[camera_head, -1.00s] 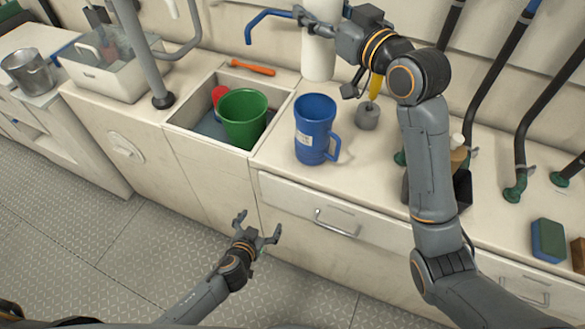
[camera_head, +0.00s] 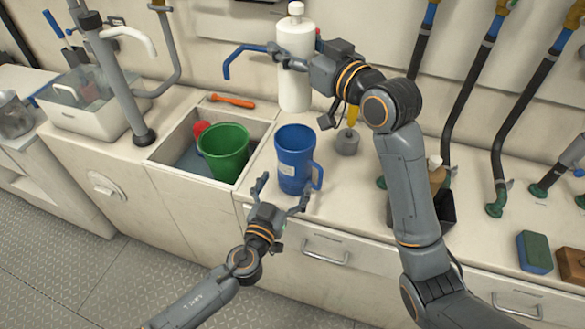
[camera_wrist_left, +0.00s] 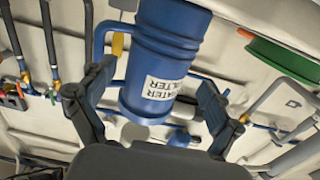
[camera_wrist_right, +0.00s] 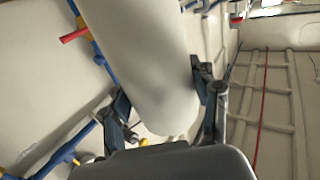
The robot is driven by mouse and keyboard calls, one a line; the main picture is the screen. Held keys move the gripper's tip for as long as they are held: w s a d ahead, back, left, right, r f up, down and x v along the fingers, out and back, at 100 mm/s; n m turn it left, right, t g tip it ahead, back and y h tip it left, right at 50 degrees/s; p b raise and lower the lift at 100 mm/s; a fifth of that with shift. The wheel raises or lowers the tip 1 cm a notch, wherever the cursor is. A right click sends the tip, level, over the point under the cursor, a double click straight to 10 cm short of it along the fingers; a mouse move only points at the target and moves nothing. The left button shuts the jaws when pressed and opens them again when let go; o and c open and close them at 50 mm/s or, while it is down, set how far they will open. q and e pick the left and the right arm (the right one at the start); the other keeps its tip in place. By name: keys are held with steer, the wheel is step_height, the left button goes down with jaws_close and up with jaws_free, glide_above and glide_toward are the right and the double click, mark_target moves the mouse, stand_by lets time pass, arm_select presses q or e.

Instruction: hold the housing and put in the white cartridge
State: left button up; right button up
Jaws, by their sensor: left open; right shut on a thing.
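The blue housing (camera_head: 294,150), a mug-like cup with a side handle and a white label, stands upright on the counter right of the sink. My left gripper (camera_head: 284,186) is open at the housing's front. In the left wrist view the labelled housing (camera_wrist_left: 165,60) lies between the spread fingers, with no clear contact. My right gripper (camera_head: 288,62) is shut on the white cartridge (camera_head: 296,85), which it holds upright. The cartridge's lower end shows just above the housing's rim in the head view. The right wrist view shows the cartridge (camera_wrist_right: 140,60) between the fingers. The housing's inside is hidden.
A green bucket (camera_head: 223,152) sits in the sink left of the housing. A grey weight-like piece (camera_head: 347,143) stands to the right. An orange tool (camera_head: 232,101) lies behind the sink. Black hoses (camera_head: 465,100) run down the wall at right. A sponge (camera_head: 534,252) lies at the counter's right.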

arm_select(q)
steer(key=x, duration=0.6)
steer(key=shift+w+d, duration=0.15)
steer(key=shift+w, duration=0.1)
steer(key=c, duration=1.1)
steer(key=shift+c, duration=0.2)
